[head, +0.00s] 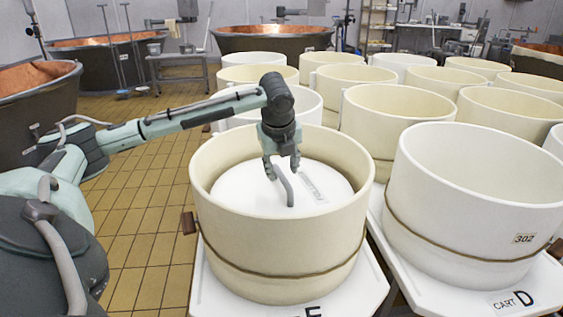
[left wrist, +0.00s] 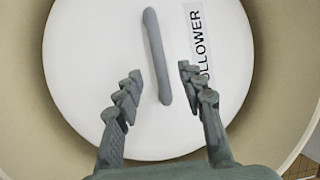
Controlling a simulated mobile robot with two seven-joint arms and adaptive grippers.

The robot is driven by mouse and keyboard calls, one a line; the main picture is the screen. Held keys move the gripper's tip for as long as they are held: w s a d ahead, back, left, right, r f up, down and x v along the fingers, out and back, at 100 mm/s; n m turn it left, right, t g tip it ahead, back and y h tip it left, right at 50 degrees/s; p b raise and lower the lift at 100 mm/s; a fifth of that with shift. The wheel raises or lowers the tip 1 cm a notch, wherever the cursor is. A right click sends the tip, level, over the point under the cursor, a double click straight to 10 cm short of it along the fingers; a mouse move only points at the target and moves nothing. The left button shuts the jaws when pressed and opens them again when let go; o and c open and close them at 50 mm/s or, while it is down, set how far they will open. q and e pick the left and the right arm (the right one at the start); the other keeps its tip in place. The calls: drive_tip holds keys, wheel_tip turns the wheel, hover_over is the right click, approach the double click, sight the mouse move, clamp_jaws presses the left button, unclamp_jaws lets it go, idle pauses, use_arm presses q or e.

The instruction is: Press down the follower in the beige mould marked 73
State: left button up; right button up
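A large beige mould (head: 275,240) stands in front of me, with a rope around its lower part. I can read no number on the side facing me. Inside it lies a round white follower (head: 235,192), below the rim, with a grey bar handle (head: 287,190) and a label reading FOLLOWER (left wrist: 197,40). My left gripper (head: 282,170) points down into the mould over the follower. In the left wrist view its two fingers (left wrist: 160,70) are spread apart, with the handle (left wrist: 156,55) seen between them. I cannot tell whether they touch it. My right gripper is not in view.
The mould stands on a white cart (head: 345,295) whose letter looks like E. A white mould marked 302 (head: 450,240) stands close on the right, on cart D (head: 515,300). More beige moulds (head: 395,115) crowd behind. Tiled floor (head: 145,230) is open on the left.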

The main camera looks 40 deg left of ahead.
sight(283, 180)
use_arm(q)
drive_tip(key=x, duration=0.5)
drive_tip(key=shift+w+a+f, duration=0.1)
drive_tip(key=shift+f, duration=0.3)
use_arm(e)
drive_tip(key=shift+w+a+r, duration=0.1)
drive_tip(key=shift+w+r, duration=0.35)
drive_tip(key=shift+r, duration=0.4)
use_arm(q)
clamp_jaws()
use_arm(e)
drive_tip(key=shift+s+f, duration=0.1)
use_arm(q)
drive_tip(key=shift+f, duration=0.5)
drive_tip(key=shift+p, duration=0.55)
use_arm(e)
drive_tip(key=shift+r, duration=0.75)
